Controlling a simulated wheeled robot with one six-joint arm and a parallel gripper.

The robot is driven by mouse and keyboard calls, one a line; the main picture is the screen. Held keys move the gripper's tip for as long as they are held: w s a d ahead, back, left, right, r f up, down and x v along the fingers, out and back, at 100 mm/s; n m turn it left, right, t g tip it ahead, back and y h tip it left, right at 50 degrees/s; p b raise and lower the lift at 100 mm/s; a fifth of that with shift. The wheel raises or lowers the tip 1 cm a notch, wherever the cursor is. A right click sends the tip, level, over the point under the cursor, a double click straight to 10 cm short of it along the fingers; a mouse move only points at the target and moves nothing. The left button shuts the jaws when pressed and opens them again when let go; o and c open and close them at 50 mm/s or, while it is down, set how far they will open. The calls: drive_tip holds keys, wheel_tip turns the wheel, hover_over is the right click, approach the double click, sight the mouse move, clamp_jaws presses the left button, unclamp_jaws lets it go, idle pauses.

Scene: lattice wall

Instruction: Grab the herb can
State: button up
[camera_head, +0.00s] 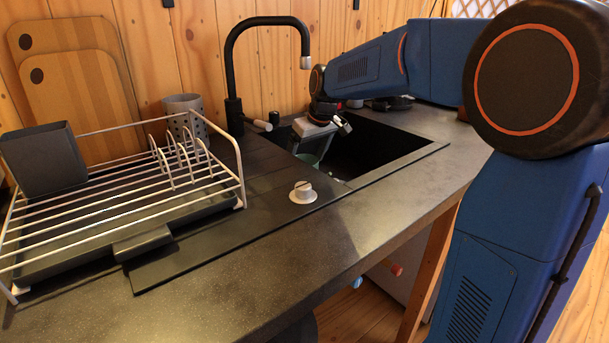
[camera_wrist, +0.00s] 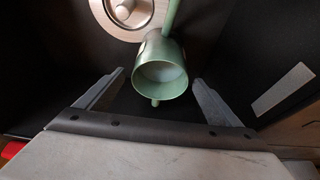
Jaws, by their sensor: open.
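The herb can (camera_wrist: 160,78) is a small green can with an open round mouth toward the camera. In the wrist view, a thin green spout or handle rises from its top and a small green stub shows below it. My gripper (camera_wrist: 158,76) is open, with one grey finger on each side of the can and visible gaps between. The can's lower body is partly hidden behind its rim.
The round metal drain (camera_wrist: 122,12) lies behind the can. A black faucet (camera_head: 240,70) stands at the sink's back left. A white dish rack (camera_head: 120,180) with a dark bin (camera_head: 42,160) is at left. A white knob (camera_head: 303,192) sits on the counter in front of the sink.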

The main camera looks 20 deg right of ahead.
drive_tip(key=shift+w+f, duration=0.25)
drive_tip(key=shift+f, duration=0.45)
drive_tip(key=shift+r, duration=0.1)
drive_tip(key=c, duration=1.4)
